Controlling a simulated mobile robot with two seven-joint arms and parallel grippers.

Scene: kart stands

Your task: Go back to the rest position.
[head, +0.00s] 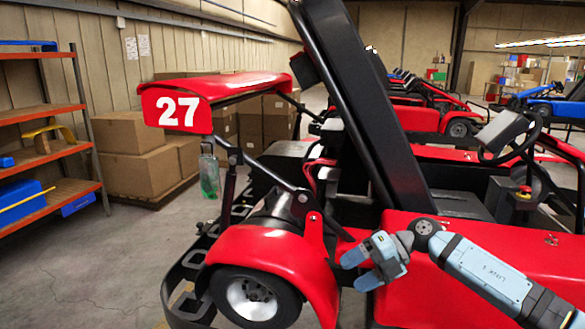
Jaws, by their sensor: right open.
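My right gripper (360,266) shows in the head view at the lower middle, with its arm coming in from the lower right. It is open, with nothing between its fingers. It is in front of the red side of a kart numbered 27 (400,270), close to its red fender (270,255); whether it touches the body I cannot tell. My left gripper is not in view.
Cardboard boxes (145,170) sit on a pallet behind. Shelves (50,190) stand at the left. More karts (460,122) fill the back right. The floor (80,270) at lower left is clear.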

